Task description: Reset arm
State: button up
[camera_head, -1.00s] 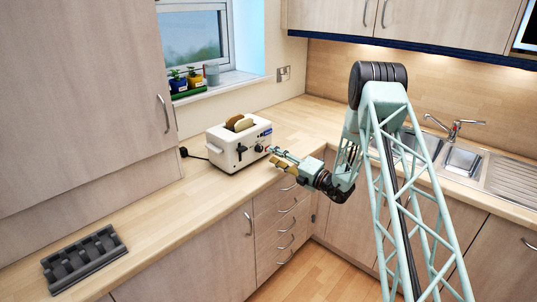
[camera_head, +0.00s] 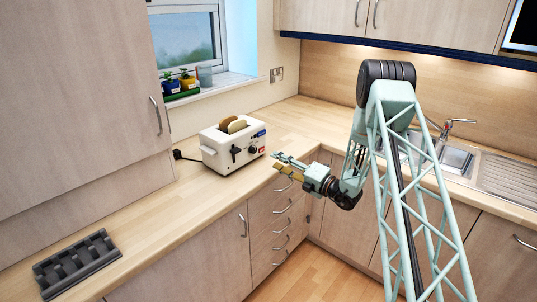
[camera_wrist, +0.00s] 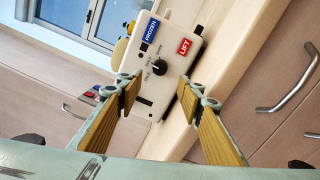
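My gripper (camera_head: 278,165) is in the air beside the counter's front edge, to the right of the toaster and apart from it. In the wrist view my gripper (camera_wrist: 158,97) has its two fingers with yellowish pads spread apart, with nothing between them. The white toaster (camera_head: 226,152) stands on the counter with two slices of bread (camera_head: 234,124) showing in its top slots. The wrist view shows the toaster's control end (camera_wrist: 165,60) beyond the fingers, with a black knob, a blue FROZEN label and a red LIFT label.
A dark grey slotted rack (camera_head: 77,263) lies on the counter (camera_head: 150,228) at the lower left. Potted plants (camera_head: 180,82) stand on the window sill. A sink (camera_head: 455,158) with a tap is at the right. Drawers (camera_head: 280,220) lie below the gripper. The counter between rack and toaster is clear.

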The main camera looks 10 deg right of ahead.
jog(key=s+a+r+n+g+y, duration=0.3)
jog(key=s+a+r+n+g, duration=0.7)
jog(key=s+a+r+n, duration=0.8)
jog(key=s+a+r+n+g+h, duration=0.1)
jog(key=s+a+r+n, duration=0.1)
jog(key=s+a+r, duration=0.3)
jog(key=s+a+r+n+g, duration=0.1)
jog(key=s+r+g, duration=0.15)
jog(key=s, duration=0.45)
jog(key=s+d+r+n+g+h, duration=0.1)
jog(key=s+r+n+h, duration=0.3)
jog(key=s, duration=0.8)
jog(key=s+d+n+h, duration=0.1)
jog(key=s+n+h, duration=0.1)
jog(key=s+n, duration=0.7)
jog(key=s+d+n+t+h, duration=0.2)
jog(key=s+d+n+h, duration=0.1)
jog(key=s+d, duration=0.4)
jog(key=s+d+r+n+t+h, duration=0.1)
jog(key=s+d+n+h, duration=0.3)
jog(key=s, duration=0.8)
jog(key=d+n, duration=0.2)
jog(key=d, duration=0.1)
jog(key=shift+s+d+r+t+b, duration=0.15)
jog(key=shift+d+r+t+b, duration=0.1)
jog(key=shift+d+t+b, duration=0.1)
